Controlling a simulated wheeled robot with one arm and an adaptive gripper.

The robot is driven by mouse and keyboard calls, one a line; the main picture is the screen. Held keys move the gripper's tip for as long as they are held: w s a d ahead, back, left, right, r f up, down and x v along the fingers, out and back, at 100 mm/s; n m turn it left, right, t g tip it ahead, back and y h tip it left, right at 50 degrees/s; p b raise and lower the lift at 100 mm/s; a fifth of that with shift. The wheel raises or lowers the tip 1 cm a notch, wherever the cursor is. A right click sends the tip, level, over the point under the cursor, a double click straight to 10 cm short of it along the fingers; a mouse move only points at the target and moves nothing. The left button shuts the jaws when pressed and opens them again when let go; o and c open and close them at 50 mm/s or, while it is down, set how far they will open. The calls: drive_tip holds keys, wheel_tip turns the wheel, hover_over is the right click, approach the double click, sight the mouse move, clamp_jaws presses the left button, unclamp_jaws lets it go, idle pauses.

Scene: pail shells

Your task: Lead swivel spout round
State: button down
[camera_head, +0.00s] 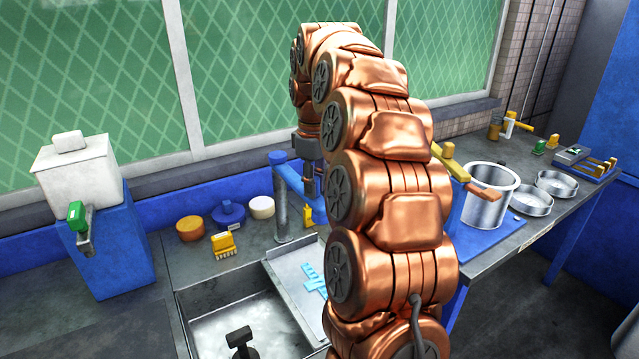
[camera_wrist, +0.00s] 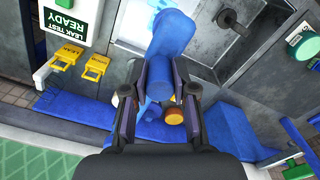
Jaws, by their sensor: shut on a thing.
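The swivel spout is a blue arm (camera_head: 294,184) on a grey upright post (camera_head: 281,212) behind the sink, in the head view. In the wrist view the blue spout (camera_wrist: 172,38) runs up the middle between my fingers. My gripper (camera_wrist: 160,78) is shut on it, one dark finger on each side. In the head view my gripper (camera_head: 309,150) is above the spout, partly hidden by my copper arm. The spout's far end is hidden behind my arm there.
The sink basin (camera_head: 205,300) has a black fitting (camera_head: 240,338) inside, with a pale draining panel (camera_head: 300,268) beside it. A yellow brush-like piece (camera_head: 223,244), round caps (camera_head: 190,228) and a white box (camera_head: 75,168) stand left. A metal pail (camera_head: 487,195) stands right.

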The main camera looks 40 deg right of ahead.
drive_tip(key=shift+d, duration=0.15)
drive_tip(key=c, duration=1.1)
unclamp_jaws()
drive_tip(key=shift+d, duration=0.1)
drive_tip(key=shift+o, duration=0.9)
